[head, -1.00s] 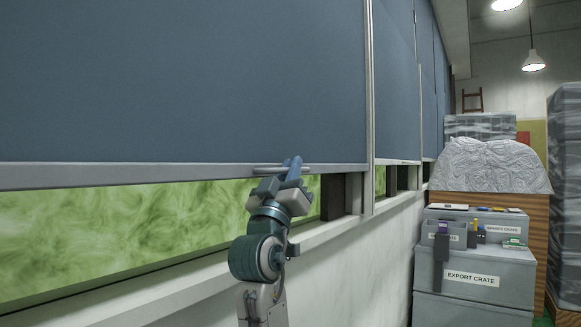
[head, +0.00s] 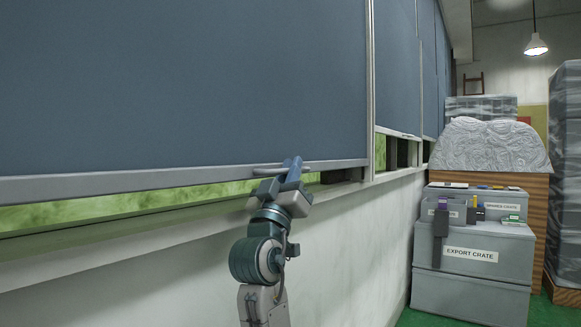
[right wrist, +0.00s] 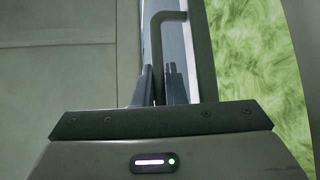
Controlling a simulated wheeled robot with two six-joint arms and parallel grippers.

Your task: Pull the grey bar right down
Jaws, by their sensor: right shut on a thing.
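The grey bar (head: 130,183) runs along the bottom edge of a large blue blind (head: 180,85) in the head view. A small handle (head: 262,170) sits on the bar. My right gripper (head: 291,168) is shut on this handle. In the right wrist view the handle (right wrist: 165,15) runs down between the two fingers, where their tips partly hide it. A narrow strip of green-lit window (head: 100,208) shows between the bar and the sill (head: 140,235). My left gripper is not in view.
More blue blinds (head: 398,70) hang further along the wall. Grey crates (head: 470,260), one labelled EXPORT CRATE, stand at the right. Behind them is a wooden box under crumpled wrapping (head: 490,145). Green floor (head: 430,318) shows at the lower right.

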